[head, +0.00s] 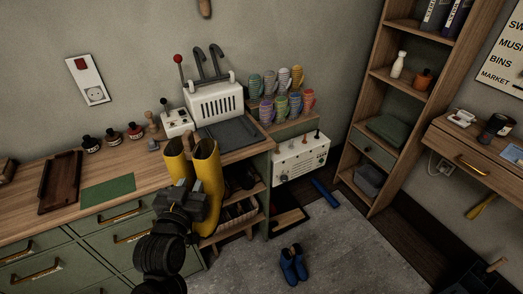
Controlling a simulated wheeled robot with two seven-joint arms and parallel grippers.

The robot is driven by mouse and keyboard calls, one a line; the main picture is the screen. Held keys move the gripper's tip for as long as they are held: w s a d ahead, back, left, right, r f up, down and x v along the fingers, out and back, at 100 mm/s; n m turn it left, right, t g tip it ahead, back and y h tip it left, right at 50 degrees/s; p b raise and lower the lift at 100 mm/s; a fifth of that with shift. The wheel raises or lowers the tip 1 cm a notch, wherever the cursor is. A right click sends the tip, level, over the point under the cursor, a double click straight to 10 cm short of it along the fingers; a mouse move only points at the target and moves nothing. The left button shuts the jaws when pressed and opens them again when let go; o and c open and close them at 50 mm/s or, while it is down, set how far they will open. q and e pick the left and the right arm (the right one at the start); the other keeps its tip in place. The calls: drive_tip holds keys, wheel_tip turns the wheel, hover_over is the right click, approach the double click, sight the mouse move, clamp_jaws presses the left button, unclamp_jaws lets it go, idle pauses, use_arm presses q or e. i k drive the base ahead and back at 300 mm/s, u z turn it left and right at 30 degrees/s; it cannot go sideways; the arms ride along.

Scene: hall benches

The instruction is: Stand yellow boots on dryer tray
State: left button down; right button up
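A pair of tall yellow boots (208,181) is upright in front of the bench's front edge, with open tops level with the worktop. My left gripper (186,203) is at the boots' shafts and appears shut on them; its fingertips are partly hidden. The boots seem to hang clear of the floor. The dark grey dryer tray (236,131) lies on the worktop behind and to the right of the boots, and its visible surface is empty. The white dryer (214,102) with two dark hooked pipes stands behind the tray.
Small dark bottles, a green mat (108,190) and a wooden tray (60,183) lie further left. Blue shoes (292,265) are on the floor.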

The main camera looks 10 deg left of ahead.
sight(230, 132)
drive_tip(key=z, duration=0.25)
drive_tip(key=k, duration=0.65)
drive_tip(key=z, duration=0.95)
drive_tip(key=i, duration=1.8)
drive_tip(key=u, duration=1.05)
drive_tip(key=i, duration=0.45)
drive_tip(key=u, duration=0.35)
